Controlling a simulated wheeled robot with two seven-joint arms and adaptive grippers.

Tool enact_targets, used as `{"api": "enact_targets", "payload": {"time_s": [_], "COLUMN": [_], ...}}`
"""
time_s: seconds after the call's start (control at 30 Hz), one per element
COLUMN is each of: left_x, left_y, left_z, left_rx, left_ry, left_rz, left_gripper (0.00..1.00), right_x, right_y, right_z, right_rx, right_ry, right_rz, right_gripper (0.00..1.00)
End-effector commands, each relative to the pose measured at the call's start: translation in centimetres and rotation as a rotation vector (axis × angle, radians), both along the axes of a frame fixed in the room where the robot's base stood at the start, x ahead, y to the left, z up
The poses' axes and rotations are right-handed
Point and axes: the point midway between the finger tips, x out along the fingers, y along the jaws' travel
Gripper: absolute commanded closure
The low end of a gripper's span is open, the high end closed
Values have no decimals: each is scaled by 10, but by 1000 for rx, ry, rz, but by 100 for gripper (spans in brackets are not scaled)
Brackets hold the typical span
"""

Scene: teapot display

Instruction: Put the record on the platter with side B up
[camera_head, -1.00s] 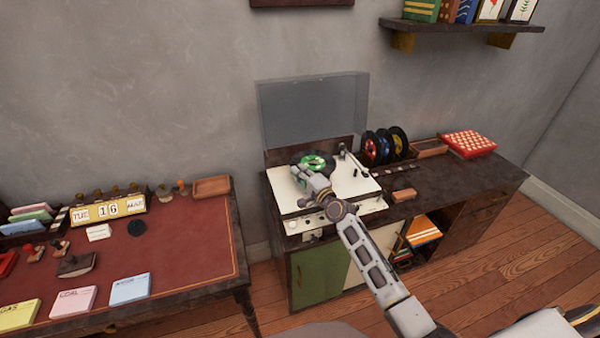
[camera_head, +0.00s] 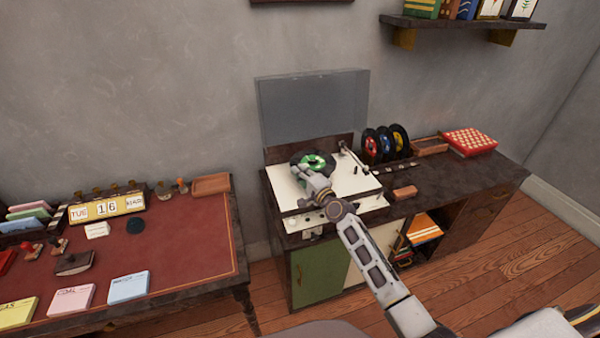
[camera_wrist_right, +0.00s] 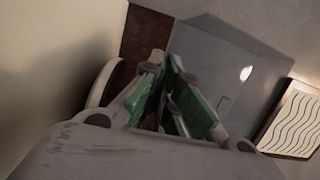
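A black disc with a green-and-white middle (camera_head: 298,158), which looks like the record, is over the round platter area of the cream turntable (camera_head: 352,182). Whether it lies flat there, and which side faces up, I cannot read. My right gripper (camera_head: 312,172) is at the disc's near side, low over the deck, and covers part of it. A round disc edge (camera_wrist_right: 103,84) shows left of the fingers, beside the cream deck. My left gripper is not in view.
The turntable's clear lid (camera_head: 310,108) stands open behind. The tonearm (camera_head: 352,157) is at the deck's right. Several records (camera_head: 370,146) stand in a rack further right. A brown block (camera_head: 404,193) lies on the cabinet front. A red desk (camera_head: 190,235) is to the left.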

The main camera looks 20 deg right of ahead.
Motion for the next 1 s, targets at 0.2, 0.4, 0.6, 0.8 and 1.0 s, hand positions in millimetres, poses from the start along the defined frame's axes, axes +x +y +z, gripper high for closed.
{"api": "enact_targets", "payload": {"time_s": [0.2, 0.4, 0.6, 0.8, 1.0], "left_x": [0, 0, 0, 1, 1], "left_y": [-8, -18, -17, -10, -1], "left_z": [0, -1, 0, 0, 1], "left_rx": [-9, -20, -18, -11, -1], "left_ry": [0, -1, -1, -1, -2], "left_rz": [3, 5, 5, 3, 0], "left_gripper": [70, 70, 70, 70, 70], "right_x": [0, 0, 0, 0, 0], "right_y": [0, 0, 0, 0, 0], "right_z": [0, 0, 0, 0, 0], "right_rx": [0, 0, 0, 0, 0], "right_ry": [0, 0, 0, 0, 0], "right_rz": [0, 0, 0, 0, 0], "right_gripper": [100, 100, 100, 100, 74]}}
